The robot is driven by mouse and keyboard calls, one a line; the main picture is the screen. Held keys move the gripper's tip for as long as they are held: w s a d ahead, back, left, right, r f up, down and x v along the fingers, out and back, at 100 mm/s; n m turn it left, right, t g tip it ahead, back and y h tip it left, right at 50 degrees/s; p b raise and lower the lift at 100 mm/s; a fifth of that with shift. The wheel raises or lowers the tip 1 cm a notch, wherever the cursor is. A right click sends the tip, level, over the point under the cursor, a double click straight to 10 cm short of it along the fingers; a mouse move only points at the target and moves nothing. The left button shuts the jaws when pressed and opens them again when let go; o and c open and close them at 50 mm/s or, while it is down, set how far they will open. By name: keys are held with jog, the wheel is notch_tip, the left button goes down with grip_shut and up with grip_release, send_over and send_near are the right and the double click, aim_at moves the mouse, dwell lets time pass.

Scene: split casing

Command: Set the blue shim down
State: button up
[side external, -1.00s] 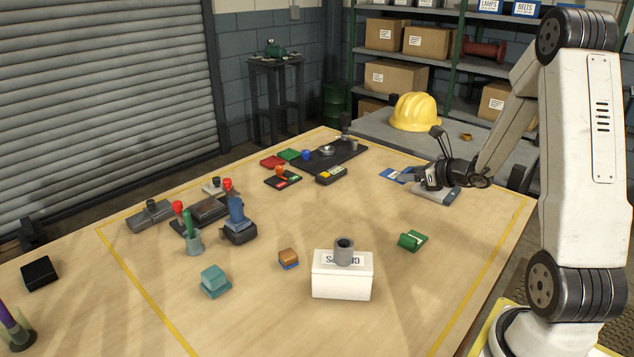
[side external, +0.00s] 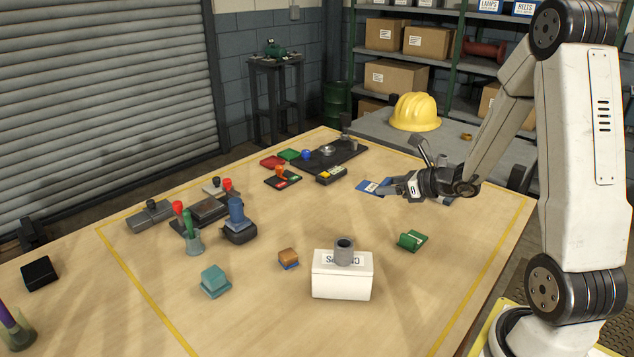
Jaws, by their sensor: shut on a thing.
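The blue shim (side external: 371,187) is a flat blue piece with a pale label, at the right rear of the table in the side external view. My gripper (side external: 393,184) is shut on its right end, and the shim sticks out to the left of the fingers. The shim looks roughly level and low over the bare wood. I cannot tell whether it touches the table. The fingers hide its right end.
A grey plate (side external: 447,199) lies mostly hidden behind my gripper. A yellow-and-black box (side external: 331,175) and a dark tray (side external: 338,156) lie to the left. A green block (side external: 412,241) and a white clips box (side external: 342,276) stand nearer the camera. Bare wood lies between them.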

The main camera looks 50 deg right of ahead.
jog(key=s+a+n+y, duration=0.2)
jog(key=a+n+y, duration=0.1)
jog(key=a, duration=1)
send_over(321, 238)
jog(key=s, duration=0.1)
jog(key=shift+g, duration=0.4)
jog(key=f, duration=0.8)
jog(key=shift+s+a+f, duration=0.1)
jog(key=shift+s+a, duration=0.05)
jog(key=shift+s, duration=0.05)
jog(key=shift+w+f, duration=0.4)
jog(key=shift+f, duration=0.1)
jog(key=shift+w+f, duration=0.25)
jog(key=shift+f, duration=1.55)
jog(key=shift+f, duration=0.15)
